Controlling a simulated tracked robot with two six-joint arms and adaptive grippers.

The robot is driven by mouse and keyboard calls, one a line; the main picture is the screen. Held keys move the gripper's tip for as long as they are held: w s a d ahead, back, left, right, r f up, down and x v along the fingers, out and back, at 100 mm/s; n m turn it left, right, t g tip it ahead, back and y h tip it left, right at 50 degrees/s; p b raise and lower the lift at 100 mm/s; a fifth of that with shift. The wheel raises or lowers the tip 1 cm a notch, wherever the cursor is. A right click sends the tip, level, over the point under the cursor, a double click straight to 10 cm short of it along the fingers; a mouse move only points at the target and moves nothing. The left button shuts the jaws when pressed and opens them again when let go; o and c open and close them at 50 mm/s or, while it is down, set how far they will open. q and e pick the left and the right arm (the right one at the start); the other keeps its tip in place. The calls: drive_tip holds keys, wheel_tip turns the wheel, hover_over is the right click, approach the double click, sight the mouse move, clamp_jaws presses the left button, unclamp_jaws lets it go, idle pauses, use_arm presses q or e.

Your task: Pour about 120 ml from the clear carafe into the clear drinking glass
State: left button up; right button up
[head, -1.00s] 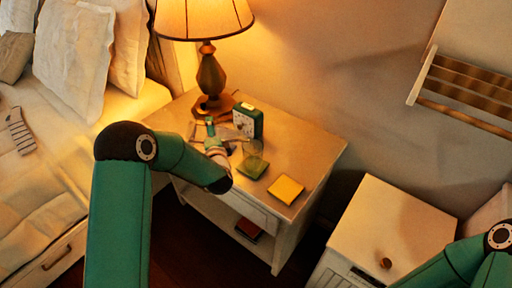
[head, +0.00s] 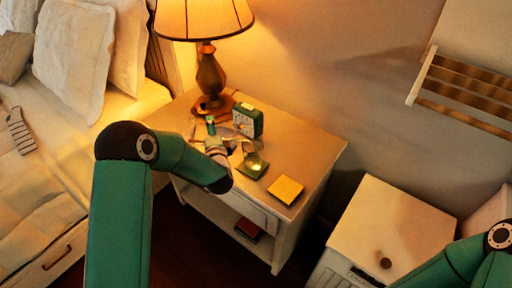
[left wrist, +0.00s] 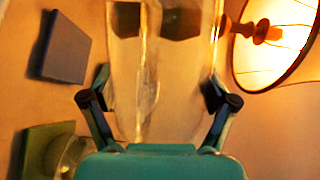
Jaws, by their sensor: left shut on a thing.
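The clear carafe (left wrist: 165,70) fills the middle of the left wrist view between the two fingers of my left gripper (left wrist: 158,100), which is shut on it. In the head view my left gripper (head: 213,135) is above the nightstand, beside the clock, and the carafe is faint there. The lamp lies sideways in the wrist view, so the wrist is rolled and the carafe looks strongly tilted. The clear drinking glass (head: 255,160) stands on a green coaster (head: 250,171), just right of the gripper. A bright patch shows in it; its level is unclear. My right gripper is out of view.
The nightstand (head: 312,155) also bears a lit lamp (head: 211,75), a green clock (head: 247,121) and a yellow square (head: 286,189). The bed (head: 40,200) is at left and a white cabinet (head: 395,220) at right.

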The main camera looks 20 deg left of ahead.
use_arm(q)
drive_tip(key=shift+a+r, duration=0.1)
drive_tip(key=shift+r, duration=0.25)
idle(0.7)
drive_tip(key=f+n+b, duration=0.1)
drive_tip(key=f, duration=0.1)
drive_tip(key=a+f+n+h+b, duration=0.1)
drive_tip(key=f, duration=0.1)
drive_tip(key=shift+s+a+f+n, duration=0.1)
drive_tip(key=shift+f+n, duration=0.25)
drive_tip(key=shift+n, duration=0.05)
drive_tip(key=shift+g+h, duration=0.3)
drive_tip(key=shift+f+n+b, duration=0.4)
drive_tip(key=shift+b, duration=0.35)
drive_tip(key=shift+d+n+h, duration=0.3)
drive_tip(key=shift+f, duration=0.1)
idle(0.5)
